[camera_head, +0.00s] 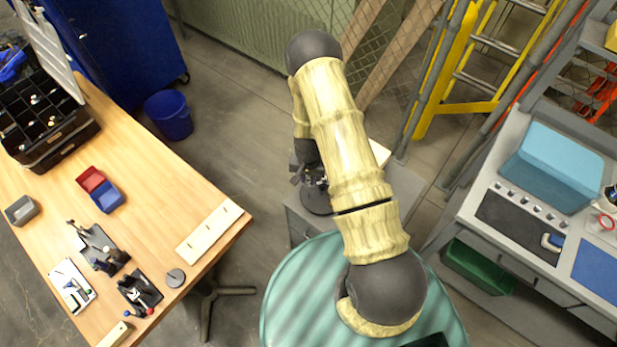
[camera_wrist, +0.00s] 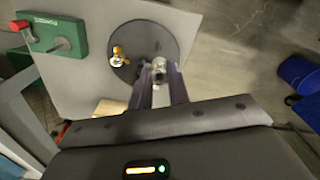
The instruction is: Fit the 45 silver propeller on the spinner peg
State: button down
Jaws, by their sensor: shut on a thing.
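In the wrist view my gripper (camera_wrist: 160,78) is shut on a small silver piece (camera_wrist: 159,66), which I take to be the silver propeller. It is blurred, and no 45 can be read on it. The fingertips are over a dark round disc (camera_wrist: 144,38). A brass-coloured upright part (camera_wrist: 118,56), possibly the spinner peg, stands on the disc to the left of the fingertips, apart from them. I cannot tell the height of the silver piece above the disc. In the head view the dark disc (camera_head: 316,202) shows beside my arm, which hides much of that spot.
A green device (camera_wrist: 60,40) with a red knob stands left of the disc on the grey cabinet top (camera_wrist: 85,80). A blue bin (camera_head: 169,114) is on the floor. The wooden table (camera_head: 150,180) is at left, a grey bench (camera_head: 470,213) at right.

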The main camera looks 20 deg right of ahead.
jog(key=shift+f+b, duration=0.1)
jog(key=shift+b, duration=0.2)
jog(key=n+b, duration=0.1)
jog(key=b, duration=0.1)
jog(key=n+b, duration=0.1)
jog(key=b, duration=0.1)
jog(key=shift+w+a+f+n, duration=0.15)
jog(key=shift+w+f+n, duration=0.05)
jog(key=shift+n, duration=0.2)
jog(key=n+b, duration=0.1)
jog(key=b, duration=0.1)
jog(key=r+n+b, duration=0.1)
jog(key=n, duration=0.1)
jog(key=shift+s+r+b, duration=0.15)
jog(key=shift+s+b, duration=0.05)
jog(key=shift+b, duration=0.2)
